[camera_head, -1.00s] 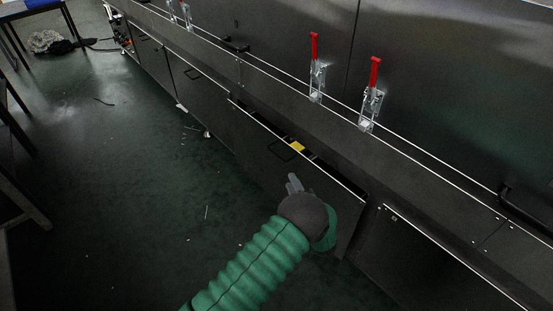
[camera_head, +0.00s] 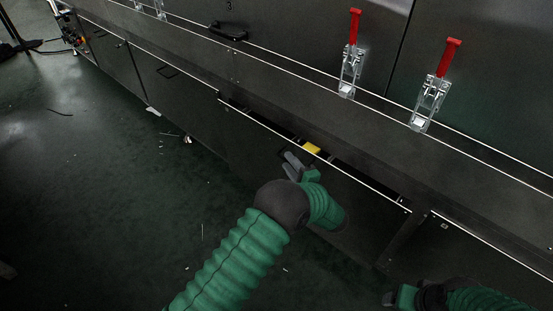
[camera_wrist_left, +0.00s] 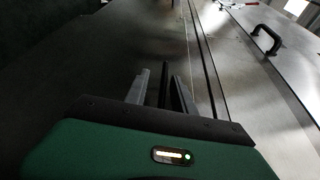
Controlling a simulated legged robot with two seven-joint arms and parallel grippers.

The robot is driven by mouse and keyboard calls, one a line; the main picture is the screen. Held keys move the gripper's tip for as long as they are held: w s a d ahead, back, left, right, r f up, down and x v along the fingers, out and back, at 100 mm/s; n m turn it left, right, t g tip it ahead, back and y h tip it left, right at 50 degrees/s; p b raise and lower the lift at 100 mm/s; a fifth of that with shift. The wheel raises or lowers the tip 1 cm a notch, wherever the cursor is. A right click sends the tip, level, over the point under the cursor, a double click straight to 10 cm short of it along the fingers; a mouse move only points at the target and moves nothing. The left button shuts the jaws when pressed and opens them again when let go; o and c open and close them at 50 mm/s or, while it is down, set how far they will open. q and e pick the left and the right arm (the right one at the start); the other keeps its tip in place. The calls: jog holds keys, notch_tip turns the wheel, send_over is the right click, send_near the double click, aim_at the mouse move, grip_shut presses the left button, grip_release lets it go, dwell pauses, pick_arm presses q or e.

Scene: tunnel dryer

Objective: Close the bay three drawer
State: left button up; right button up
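A dark drawer (camera_head: 350,205) with a pale top edge stands partly pulled out of the long metal cabinet, its open gap showing behind that edge. A yellow item (camera_head: 311,148) shows in the gap. My left gripper (camera_head: 292,163) is in front of the drawer's face, where its handle is now hidden; I cannot tell whether it touches. In the left wrist view its fingers (camera_wrist_left: 162,88) lie close together with a narrow dark gap; whether they are open or shut is unclear. My right gripper (camera_head: 389,298) is at the bottom right, low before the cabinet; its finger state is unclear.
Two red-handled clamps (camera_head: 352,55) (camera_head: 434,85) stand on the ledge above the drawer. A black handle (camera_head: 229,32) is on the upper panel; a black handle also shows in the left wrist view (camera_wrist_left: 267,38). The dark floor (camera_head: 100,170) at left is mostly free, with small debris.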

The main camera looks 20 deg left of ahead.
pick_arm(q)
jog(key=shift+w+a, duration=0.15)
jog(key=shift+d+r, duration=0.2)
jog(key=shift+d, duration=0.3)
jog(key=shift+a, duration=0.1)
jog(key=c, duration=0.4)
jog(key=shift+a+f, duration=0.1)
jog(key=shift+a, duration=0.2)
grip_shut()
jog(key=shift+d+f, duration=0.1)
jog(key=shift+d, duration=0.15)
